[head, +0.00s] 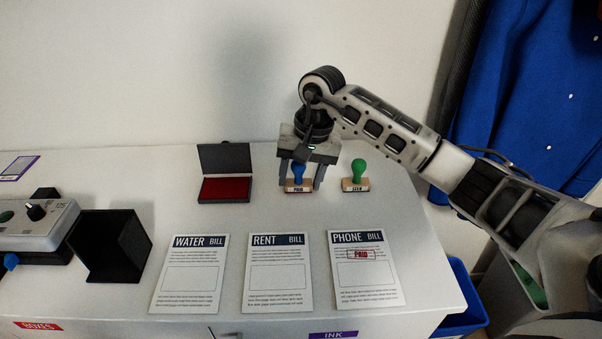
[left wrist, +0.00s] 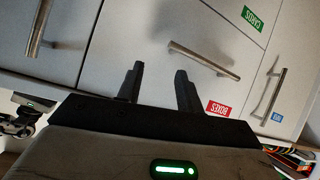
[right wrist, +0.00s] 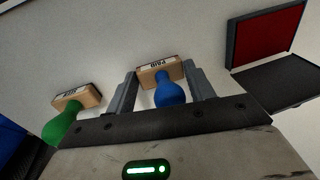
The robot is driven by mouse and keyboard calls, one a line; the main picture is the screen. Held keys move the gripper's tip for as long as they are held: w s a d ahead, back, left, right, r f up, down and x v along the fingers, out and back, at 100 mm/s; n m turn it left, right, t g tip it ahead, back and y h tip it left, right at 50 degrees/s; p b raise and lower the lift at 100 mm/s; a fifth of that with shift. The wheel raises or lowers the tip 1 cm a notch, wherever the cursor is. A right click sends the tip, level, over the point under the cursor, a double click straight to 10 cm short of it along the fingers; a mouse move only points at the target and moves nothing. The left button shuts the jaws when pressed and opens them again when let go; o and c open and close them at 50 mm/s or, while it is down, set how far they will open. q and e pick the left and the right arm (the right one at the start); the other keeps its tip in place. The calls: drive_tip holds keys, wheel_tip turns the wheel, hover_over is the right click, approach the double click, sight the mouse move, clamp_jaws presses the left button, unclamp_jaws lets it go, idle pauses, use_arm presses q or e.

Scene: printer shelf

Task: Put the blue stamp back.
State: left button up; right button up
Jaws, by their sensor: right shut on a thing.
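The blue stamp (head: 298,174) has a blue knob on a wooden block labelled PAID. It stands upright at the back of the white top, between the red ink pad and the green stamp. My right gripper (head: 301,183) points down over it with a finger on each side, shut on it. In the right wrist view the blue stamp (right wrist: 170,92) sits between the fingers (right wrist: 163,85). I cannot tell whether its base touches the surface. My left gripper (left wrist: 160,82) is empty, its fingers apart, in front of the drawer fronts.
The green stamp (head: 358,174) stands just right of the blue one. The open ink pad (head: 225,190) is to the left. Water (head: 190,272), rent (head: 279,272) and phone (head: 366,285) bills lie in front; the phone bill bears a red PAID mark. A black box (head: 112,245) stands left.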

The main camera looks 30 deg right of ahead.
sight(311, 183)
drive_tip(key=shift+f+b, duration=0.2)
drive_tip(key=shift+b, duration=0.1)
drive_tip(key=o, duration=0.8)
drive_tip(key=shift+r, duration=0.1)
drive_tip(key=shift+r+p, duration=0.15)
drive_tip(key=shift+p, duration=0.15)
drive_tip(key=r, duration=0.4)
drive_tip(key=d+r, duration=0.1)
drive_tip(key=r, duration=0.3)
drive_tip(key=s+d+r, duration=0.1)
drive_tip(key=r, duration=0.2)
drive_tip(key=shift+r, duration=0.4)
